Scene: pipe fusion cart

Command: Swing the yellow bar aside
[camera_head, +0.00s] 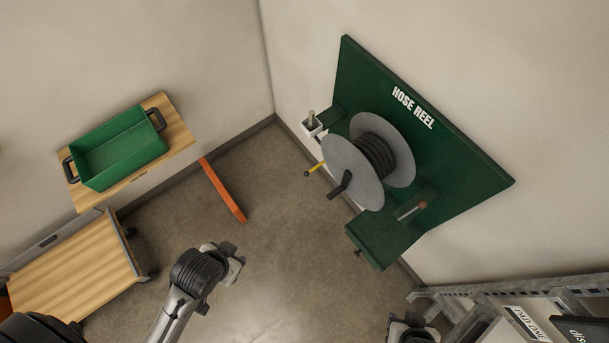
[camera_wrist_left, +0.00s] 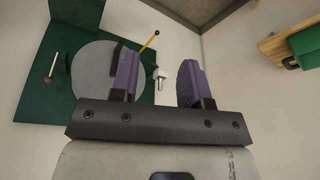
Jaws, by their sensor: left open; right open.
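The yellow bar (camera_head: 315,169) is a short rod with a dark end, standing out at the left edge of the hose reel's near grey disc (camera_head: 350,170). It also shows in the left wrist view (camera_wrist_left: 149,43), beyond the fingers and apart from them. My left gripper (camera_head: 232,263) is on the near side of the reel, well apart from the bar; its fingers are hard to see from the head. In the left wrist view its purple fingers (camera_wrist_left: 158,85) are open and empty. My right gripper (camera_head: 411,322) is open at the bottom edge, partly cut off and far from the bar.
The green reel board (camera_head: 460,140) has a shelf (camera_head: 383,238) and a white holder with a post (camera_head: 312,126). A black crank handle (camera_head: 340,186) sits close to the bar. A green crate (camera_head: 120,148) is at left; a metal rack (camera_head: 480,300) is at lower right. Open floor lies between.

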